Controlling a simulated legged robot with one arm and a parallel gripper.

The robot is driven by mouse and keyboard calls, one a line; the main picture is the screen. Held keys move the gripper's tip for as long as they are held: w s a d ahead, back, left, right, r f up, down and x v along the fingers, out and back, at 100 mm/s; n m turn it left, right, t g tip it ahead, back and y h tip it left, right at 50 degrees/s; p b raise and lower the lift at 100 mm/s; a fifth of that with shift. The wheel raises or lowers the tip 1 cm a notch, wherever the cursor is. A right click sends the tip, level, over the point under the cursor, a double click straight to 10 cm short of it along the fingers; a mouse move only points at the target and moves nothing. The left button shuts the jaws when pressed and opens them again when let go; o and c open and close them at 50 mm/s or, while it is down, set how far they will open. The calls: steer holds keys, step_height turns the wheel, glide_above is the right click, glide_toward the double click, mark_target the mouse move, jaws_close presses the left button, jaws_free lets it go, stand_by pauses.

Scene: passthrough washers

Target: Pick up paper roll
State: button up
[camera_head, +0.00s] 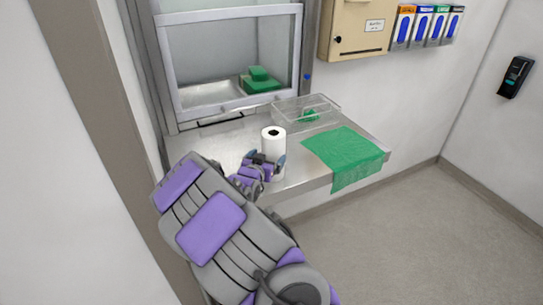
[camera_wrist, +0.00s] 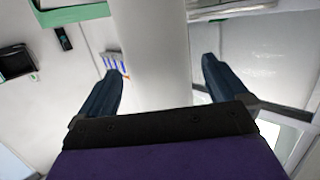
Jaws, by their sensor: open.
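The white paper roll (camera_head: 273,141) stands upright on the steel counter, with its dark core hole facing up. My gripper (camera_head: 266,160) is at the roll's near side, low on it, and hides part of its lower body. In the wrist view the paper roll (camera_wrist: 153,50) fills the middle between the two open fingers of my gripper (camera_wrist: 160,80).
The steel counter (camera_head: 215,150) carries a green cloth (camera_head: 345,155) over its front right edge and a clear tray (camera_head: 290,110) behind it. A framed passthrough window (camera_head: 225,60) with green items (camera_head: 260,80) stands behind. The counter left of the roll is clear.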

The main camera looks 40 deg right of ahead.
steer(key=shift+w+d+f, duration=0.15)
steer(key=shift+d, duration=0.6)
steer(key=shift+x, duration=2.05)
steer(key=shift+w, duration=0.15)
steer(key=shift+c, duration=0.2)
steer(key=c, duration=0.9)
